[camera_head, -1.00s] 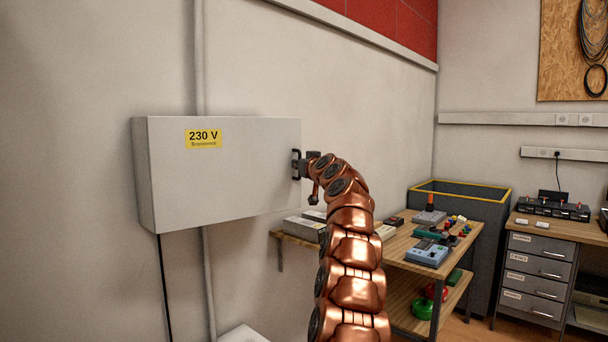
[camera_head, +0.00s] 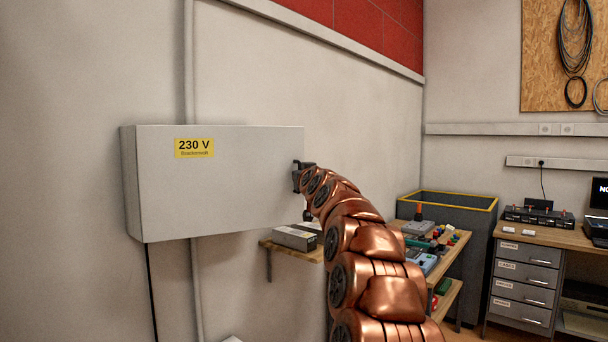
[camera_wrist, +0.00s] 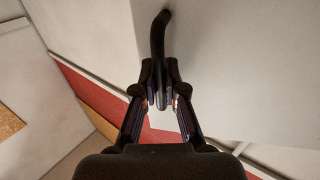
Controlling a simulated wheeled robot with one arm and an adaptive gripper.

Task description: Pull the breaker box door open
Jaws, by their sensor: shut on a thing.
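The breaker box (camera_head: 130,184) is a pale grey box on the wall, with a yellow "230 V" label (camera_head: 194,148) on its door (camera_head: 225,195). A black handle (camera_wrist: 158,40) sits near the door's right edge; in the wrist view it stands out from the pale panel. My gripper (camera_head: 299,176) is at this handle, and in the wrist view my gripper (camera_wrist: 160,92) has both fingers closed around it. In the head view the handle is largely hidden by my gripper. The door looks shut or nearly so; I cannot tell whether a gap shows.
A dark bin with a yellow rim (camera_head: 450,194) and a desk with drawers (camera_head: 523,278) stand farther right. The wall below the box carries a conduit (camera_head: 195,290).

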